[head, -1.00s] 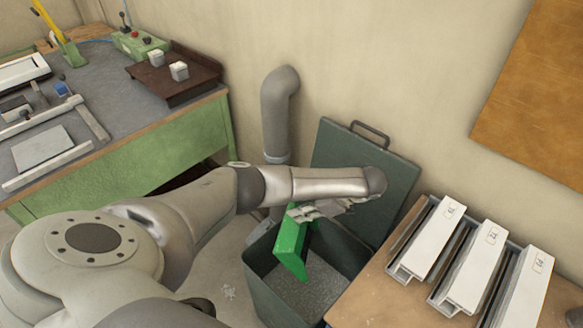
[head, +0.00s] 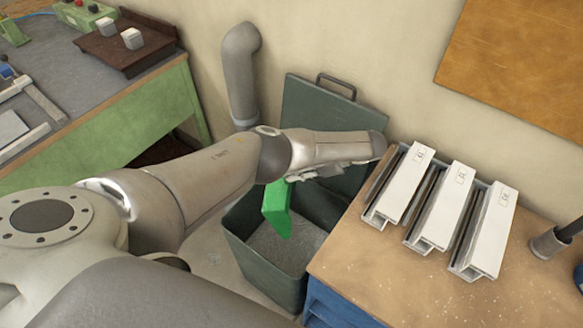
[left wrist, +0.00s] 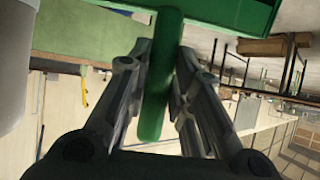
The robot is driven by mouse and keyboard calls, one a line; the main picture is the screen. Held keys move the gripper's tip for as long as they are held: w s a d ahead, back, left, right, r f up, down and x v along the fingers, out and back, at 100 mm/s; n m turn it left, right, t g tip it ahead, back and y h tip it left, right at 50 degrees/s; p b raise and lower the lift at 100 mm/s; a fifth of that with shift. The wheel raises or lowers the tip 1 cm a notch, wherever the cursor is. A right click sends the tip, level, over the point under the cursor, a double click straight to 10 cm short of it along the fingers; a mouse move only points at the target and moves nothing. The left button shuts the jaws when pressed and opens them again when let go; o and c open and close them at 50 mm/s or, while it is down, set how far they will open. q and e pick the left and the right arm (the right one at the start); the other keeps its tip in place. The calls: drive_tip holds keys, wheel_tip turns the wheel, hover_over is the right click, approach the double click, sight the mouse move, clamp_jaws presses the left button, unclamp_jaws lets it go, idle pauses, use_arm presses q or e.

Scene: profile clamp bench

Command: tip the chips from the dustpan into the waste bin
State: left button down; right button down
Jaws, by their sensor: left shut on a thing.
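The green dustpan (head: 276,206) hangs steeply tilted over the open waste bin (head: 262,278), its lower end at or just above the bin mouth. My left gripper (head: 318,172) is shut on its handle, partly hidden by my wrist. In the left wrist view, the green handle (left wrist: 158,95) runs between the two fingers and the pan (left wrist: 215,14) shows at the top edge. Grey granular chips (head: 284,246) lie inside the bin. I cannot see the pan's inside well enough to tell whether chips are on it. My right gripper is not in view.
The bin's raised lid (head: 318,108) stands behind it, beside a grey pipe (head: 240,85). A wooden-topped bench (head: 375,268) with several white profiles adjoins the bin's right side. A green workbench (head: 130,122) stands at the left. A few pale specks lie on the floor left of the bin.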

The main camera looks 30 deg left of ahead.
use_arm(q)
drive_tip(key=shift+r, duration=0.1)
drive_tip(key=shift+w+b, duration=0.1)
drive_tip(key=shift+b, duration=0.35)
idle(1.5)
idle(0.4)
